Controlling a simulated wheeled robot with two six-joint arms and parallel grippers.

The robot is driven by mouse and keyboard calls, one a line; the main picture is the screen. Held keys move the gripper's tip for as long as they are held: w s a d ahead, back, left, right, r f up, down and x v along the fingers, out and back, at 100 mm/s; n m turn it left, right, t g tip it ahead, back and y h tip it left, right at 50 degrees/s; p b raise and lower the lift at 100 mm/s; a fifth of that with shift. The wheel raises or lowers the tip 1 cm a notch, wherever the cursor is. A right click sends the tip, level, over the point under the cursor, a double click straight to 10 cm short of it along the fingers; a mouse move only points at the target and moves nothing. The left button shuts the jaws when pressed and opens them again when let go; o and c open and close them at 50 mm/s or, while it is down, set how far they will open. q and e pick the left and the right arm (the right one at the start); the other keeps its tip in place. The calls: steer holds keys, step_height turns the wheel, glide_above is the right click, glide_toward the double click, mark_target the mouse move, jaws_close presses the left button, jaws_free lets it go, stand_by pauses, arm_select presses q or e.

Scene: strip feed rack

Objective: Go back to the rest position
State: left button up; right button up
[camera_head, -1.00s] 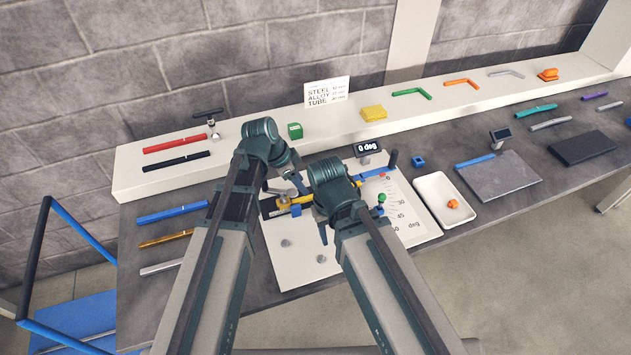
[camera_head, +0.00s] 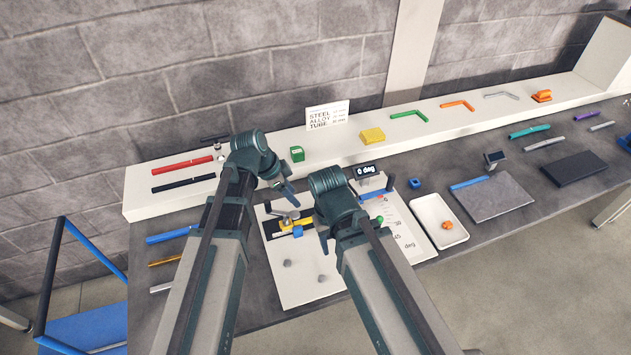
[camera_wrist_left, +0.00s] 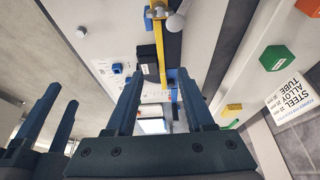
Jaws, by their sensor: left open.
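My left gripper (camera_head: 288,190) hangs above the back left part of the bending board (camera_head: 300,292), with its jaws pointing down and right. My right gripper (camera_head: 325,238) points down over the middle of the board, close beside the left one. Its fingers also show apart and empty at the left of the wrist view (camera_wrist_left: 52,112). The bending fixture with its yellow bar (camera_head: 304,223) sits on the board beneath the grippers, partly hidden by my right arm.
A display reading 0 deg (camera_head: 366,170) stands behind the board. A white tray (camera_head: 427,212) with an orange piece (camera_head: 447,225) lies to the right. The raised shelf (camera_head: 330,148) carries a green block (camera_head: 297,153), a yellow block (camera_head: 372,135) and tubes. Blue, gold and silver tubes lie at left.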

arm_select(q)
steer(key=s+f+n+g+y+b, duration=0.1)
steer(key=s+f+n+y+b, duration=0.1)
steer(key=s+n, duration=0.3)
steer(key=s+a+f+n+y+b, duration=0.1)
steer(key=s+n, duration=0.4)
steer(key=s, duration=0.5)
step_height(320, 180, down, 2)
steer(key=y+b, duration=0.1)
steer(key=y, duration=0.1)
steer(key=shift+f+n+g+y, duration=0.25)
steer(key=shift+n+g+y, duration=0.05)
steer(key=shift+g+y, duration=0.1)
